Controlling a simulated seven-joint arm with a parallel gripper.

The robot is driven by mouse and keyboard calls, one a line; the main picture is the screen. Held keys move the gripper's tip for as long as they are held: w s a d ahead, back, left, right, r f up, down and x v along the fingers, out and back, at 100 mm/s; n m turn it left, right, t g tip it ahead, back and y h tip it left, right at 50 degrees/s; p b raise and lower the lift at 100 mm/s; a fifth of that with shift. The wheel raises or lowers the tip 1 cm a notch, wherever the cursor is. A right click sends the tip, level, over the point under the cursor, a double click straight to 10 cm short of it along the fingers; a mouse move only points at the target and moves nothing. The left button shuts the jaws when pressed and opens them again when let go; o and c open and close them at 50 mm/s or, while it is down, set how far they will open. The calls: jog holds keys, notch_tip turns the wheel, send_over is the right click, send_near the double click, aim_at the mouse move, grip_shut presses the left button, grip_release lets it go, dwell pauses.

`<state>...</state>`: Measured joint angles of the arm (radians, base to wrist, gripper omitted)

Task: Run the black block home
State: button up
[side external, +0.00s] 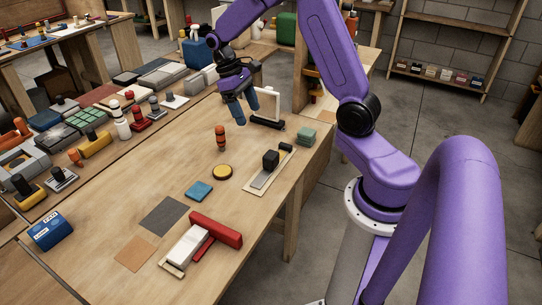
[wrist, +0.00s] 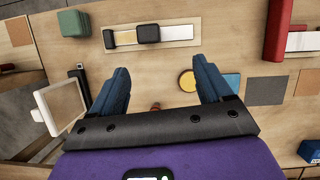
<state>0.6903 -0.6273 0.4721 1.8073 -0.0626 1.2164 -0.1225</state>
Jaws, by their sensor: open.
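The black block (side external: 270,160) sits upright on a pale strip along a narrow wooden base (side external: 252,187). A smaller black piece (side external: 286,148) stands at the base's far end, apart from the block. In the wrist view the block (wrist: 148,33) is partway along the strip, with bare strip on both sides, and the black end piece (wrist: 108,39) is to its left. My gripper (side external: 246,112) is open and empty above the table, behind and left of the block in the side view. In the wrist view the block lies beyond the gripper's spread blue fingers (wrist: 161,72).
A green block stack (side external: 306,137) stands beside the base's far end. A white panel on a black stand (side external: 267,106) is near my gripper. An orange-and-black piece (side external: 220,138), yellow disc (side external: 222,172) and blue square (side external: 199,190) lie left. A red bar (side external: 216,231) is nearer the camera.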

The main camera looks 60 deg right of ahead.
aim_at(270, 154)
jog(key=shift+m, duration=0.5)
jog(key=d+x, duration=0.1)
jog(key=x, duration=1.1)
jog(key=d+x, duration=0.1)
jog(key=x, duration=0.5)
jog(key=shift+w+d+f, duration=0.15)
jog(key=shift+d+f, duration=0.05)
jog(key=shift+d, duration=0.15)
